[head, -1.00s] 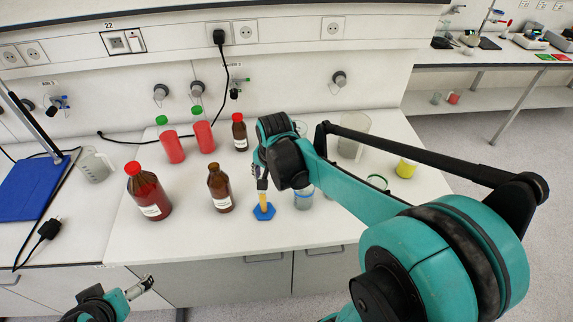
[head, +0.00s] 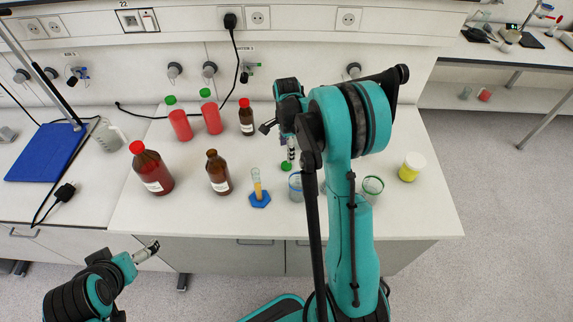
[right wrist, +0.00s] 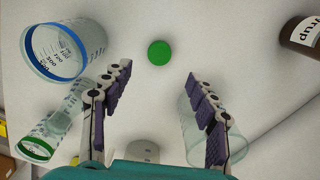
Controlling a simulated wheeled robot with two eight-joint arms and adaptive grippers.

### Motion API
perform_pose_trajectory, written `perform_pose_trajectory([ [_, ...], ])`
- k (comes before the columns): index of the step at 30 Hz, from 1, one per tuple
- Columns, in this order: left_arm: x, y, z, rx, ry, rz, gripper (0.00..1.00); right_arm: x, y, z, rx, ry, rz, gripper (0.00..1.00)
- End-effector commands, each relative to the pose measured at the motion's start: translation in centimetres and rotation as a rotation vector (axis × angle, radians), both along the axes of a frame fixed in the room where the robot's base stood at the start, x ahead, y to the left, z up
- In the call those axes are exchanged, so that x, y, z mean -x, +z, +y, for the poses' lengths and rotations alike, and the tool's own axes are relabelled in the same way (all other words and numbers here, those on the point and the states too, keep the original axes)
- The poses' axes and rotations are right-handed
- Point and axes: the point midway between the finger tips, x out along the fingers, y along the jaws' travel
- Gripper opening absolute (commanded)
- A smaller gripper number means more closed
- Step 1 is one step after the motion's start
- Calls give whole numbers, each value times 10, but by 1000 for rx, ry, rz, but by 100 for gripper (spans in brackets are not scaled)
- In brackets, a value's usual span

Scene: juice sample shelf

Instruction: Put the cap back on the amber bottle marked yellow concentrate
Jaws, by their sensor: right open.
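An uncapped amber bottle (head: 218,174) stands upright left of the middle of the bench in the head view; its label is too small to read. A loose green cap (head: 287,166) lies on the bench to its right. The cap also shows in the right wrist view (right wrist: 159,52), ahead of and between the fingers, touching neither. My right gripper (head: 289,148) is open and empty, pointing down above the cap; in the right wrist view its purple-padded fingers (right wrist: 160,105) are spread. My left gripper (head: 150,250) hangs before the bench's front edge, its jaws unclear.
A red-capped bottle (head: 152,172), two green-capped red bottles (head: 180,125) and a small red-capped amber bottle (head: 246,118) stand left. A yellow jar (head: 410,168) stands right.

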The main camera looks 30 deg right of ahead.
Motion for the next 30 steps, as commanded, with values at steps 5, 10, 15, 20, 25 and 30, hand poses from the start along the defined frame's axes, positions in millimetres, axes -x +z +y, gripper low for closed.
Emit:
perform_pose_trajectory([
  [5,0,-2,0,0,0,0,100,0,-11,0,0,1,-1,59],
  [10,0,-4,0,0,0,0,100,0,-26,0,0,2,-1,59],
  [15,0,-4,0,0,0,0,100,0,-26,0,0,2,-1,59],
  [20,0,-5,0,0,0,0,100,0,-33,1,0,2,-1,59],
  [25,0,-10,0,0,0,0,100,1,-59,3,0,2,-1,59],
  [30,0,-12,0,0,0,0,100,1,-76,3,0,2,-1,59],
])
